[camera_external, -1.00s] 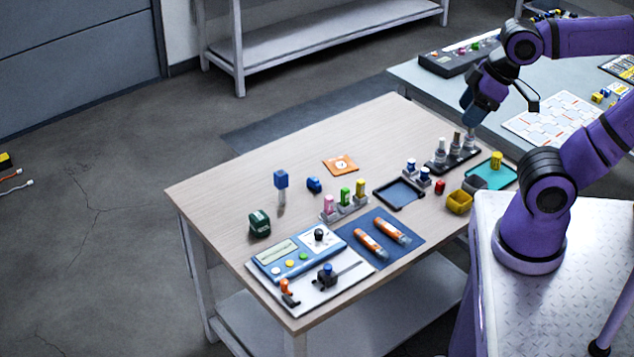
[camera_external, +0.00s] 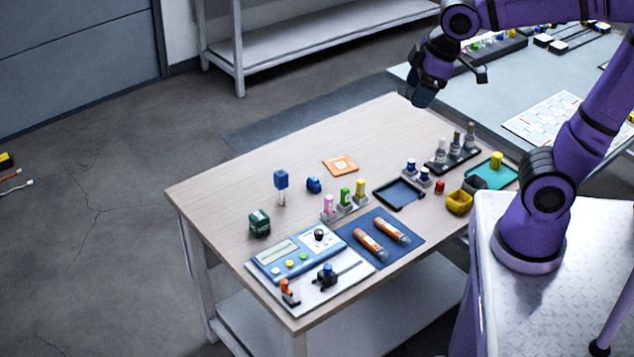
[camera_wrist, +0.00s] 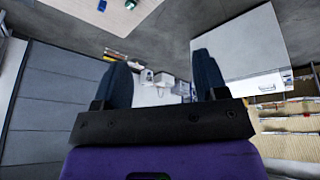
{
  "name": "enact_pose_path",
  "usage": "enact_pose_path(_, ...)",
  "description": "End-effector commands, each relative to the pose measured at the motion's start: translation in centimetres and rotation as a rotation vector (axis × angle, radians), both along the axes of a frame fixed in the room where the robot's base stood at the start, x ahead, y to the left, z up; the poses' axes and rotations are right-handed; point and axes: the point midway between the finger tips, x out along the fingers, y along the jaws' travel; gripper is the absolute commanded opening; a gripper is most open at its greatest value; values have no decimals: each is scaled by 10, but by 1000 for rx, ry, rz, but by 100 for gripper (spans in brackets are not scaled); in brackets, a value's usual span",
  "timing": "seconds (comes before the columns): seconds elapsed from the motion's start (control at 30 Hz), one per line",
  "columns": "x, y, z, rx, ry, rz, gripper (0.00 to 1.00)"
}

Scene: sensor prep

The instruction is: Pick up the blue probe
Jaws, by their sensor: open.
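What looks like the blue probe (camera_external: 281,181), a blue block on a thin grey stem, stands upright on the wooden table (camera_external: 215,190), left of centre. My gripper (camera_external: 418,96) is in the air above the table's far right corner, well away from it. In the wrist view my gripper's two dark fingers (camera_wrist: 163,72) are apart with nothing between them. A small blue thing (camera_wrist: 102,6) shows at that view's top edge; I cannot tell whether it is the probe.
Near the probe are a small blue item (camera_external: 314,185), a dark green item (camera_external: 259,223) and a rack of pink, green and yellow pieces (camera_external: 344,206). An orange card (camera_external: 340,165) lies behind. The table's far left part is clear.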

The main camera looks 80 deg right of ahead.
Motion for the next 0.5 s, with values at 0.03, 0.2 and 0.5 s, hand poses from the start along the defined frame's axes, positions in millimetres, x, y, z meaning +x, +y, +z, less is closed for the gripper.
enact_pose_path(0.03,17,-6,-1,-9,17,12,66)
enact_pose_path(0.2,72,-27,-7,-41,61,70,66)
enact_pose_path(0.5,164,-74,-42,-83,140,179,66)
